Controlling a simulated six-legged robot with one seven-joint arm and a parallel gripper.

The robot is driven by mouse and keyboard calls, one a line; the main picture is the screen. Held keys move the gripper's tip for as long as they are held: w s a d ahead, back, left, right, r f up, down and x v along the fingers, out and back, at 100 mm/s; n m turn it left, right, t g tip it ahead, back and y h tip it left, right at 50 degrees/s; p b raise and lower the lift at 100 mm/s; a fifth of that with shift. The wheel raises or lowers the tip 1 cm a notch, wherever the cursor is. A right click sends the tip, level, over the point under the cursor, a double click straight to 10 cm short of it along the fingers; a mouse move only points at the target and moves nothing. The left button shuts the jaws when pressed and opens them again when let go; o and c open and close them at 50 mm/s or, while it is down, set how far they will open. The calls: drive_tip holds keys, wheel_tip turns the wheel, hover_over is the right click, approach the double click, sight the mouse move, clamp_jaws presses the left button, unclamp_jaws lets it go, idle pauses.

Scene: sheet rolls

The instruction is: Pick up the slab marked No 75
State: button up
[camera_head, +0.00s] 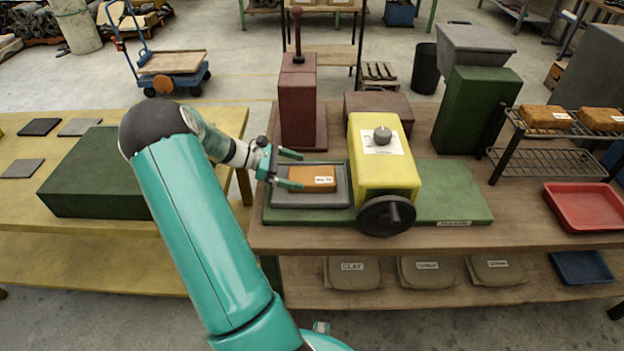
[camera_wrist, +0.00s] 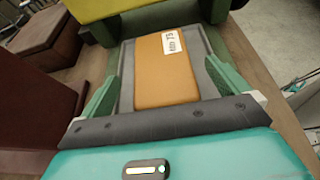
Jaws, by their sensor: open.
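The orange-brown slab (camera_head: 311,179) lies in a grey tray (camera_head: 338,197) on the green base, at the left of the yellow machine. In the wrist view the slab (camera_wrist: 163,80) carries a white label that appears to read No 75. My gripper (camera_head: 290,170) reaches in from the left with its jaws open. In the wrist view the green fingers of my gripper (camera_wrist: 165,88) stand on either side of the slab, apart from it.
The yellow machine (camera_head: 382,160) with a black handwheel (camera_head: 386,215) stands just right of the slab. A dark red press (camera_head: 298,105) stands behind the tray. A wire rack (camera_head: 548,158) holds two more orange-brown slabs, and a red tray (camera_head: 588,207) is at the far right.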

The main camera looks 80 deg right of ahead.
sight(310, 175)
drive_tip(key=x, duration=0.4)
drive_tip(key=shift+c, duration=0.2)
drive_tip(key=c, duration=1.2)
